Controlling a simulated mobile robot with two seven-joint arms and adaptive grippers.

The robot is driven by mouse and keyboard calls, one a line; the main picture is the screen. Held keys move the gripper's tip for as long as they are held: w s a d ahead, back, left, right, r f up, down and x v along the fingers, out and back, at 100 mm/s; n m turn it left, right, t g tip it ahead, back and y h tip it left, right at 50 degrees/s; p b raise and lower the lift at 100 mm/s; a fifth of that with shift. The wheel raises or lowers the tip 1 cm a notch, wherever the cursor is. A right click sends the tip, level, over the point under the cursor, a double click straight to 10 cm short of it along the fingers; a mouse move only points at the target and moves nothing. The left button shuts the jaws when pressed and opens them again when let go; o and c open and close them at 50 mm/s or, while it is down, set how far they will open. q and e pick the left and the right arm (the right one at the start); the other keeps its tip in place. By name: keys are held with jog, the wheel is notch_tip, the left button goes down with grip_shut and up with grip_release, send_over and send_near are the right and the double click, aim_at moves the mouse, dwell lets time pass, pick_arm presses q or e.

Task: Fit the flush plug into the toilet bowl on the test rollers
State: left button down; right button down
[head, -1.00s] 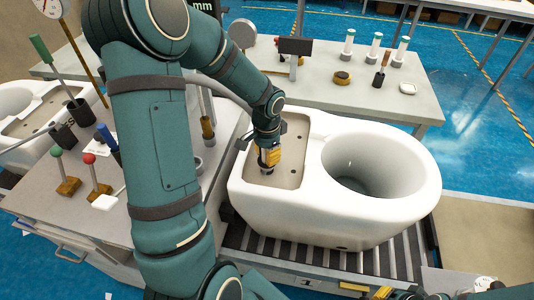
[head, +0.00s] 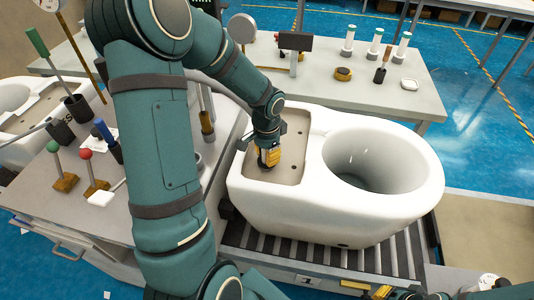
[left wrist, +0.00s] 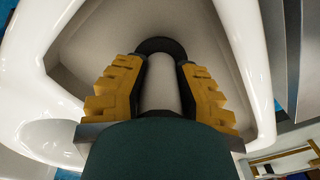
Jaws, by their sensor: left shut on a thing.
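The white toilet bowl (head: 338,215) lies on the test rollers (head: 385,262), its round opening (head: 375,165) at the right and a recessed grey-beige deck (head: 290,160) at the left. My left gripper (head: 268,158) points down over this deck. In the left wrist view the yellow fingers (left wrist: 160,95) are shut on the flush plug (left wrist: 163,85), a pale cylinder with a dark ring (left wrist: 160,45) at its far end. The plug's lower end is at the deck; I cannot tell whether it sits in a hole. A yellow tip (head: 381,292) at the bottom edge may be my right gripper, mostly cut off.
At the left a grey bench (head: 150,215) holds red- and green-knobbed tools (head: 90,170) and dark holders. A second white bowl (head: 30,125) is at the far left. Behind, a table (head: 400,100) carries several white-and-green cylinders and a dark display (head: 295,42).

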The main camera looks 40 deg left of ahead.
pick_arm(q)
jog(key=shift+f+b, duration=0.65)
jog(key=shift+f, duration=0.25)
jog(key=c, duration=0.8)
grip_release()
jog(key=shift+o, duration=0.2)
notch_tip(320, 180, up, 12)
jog(key=shift+r, duration=0.1)
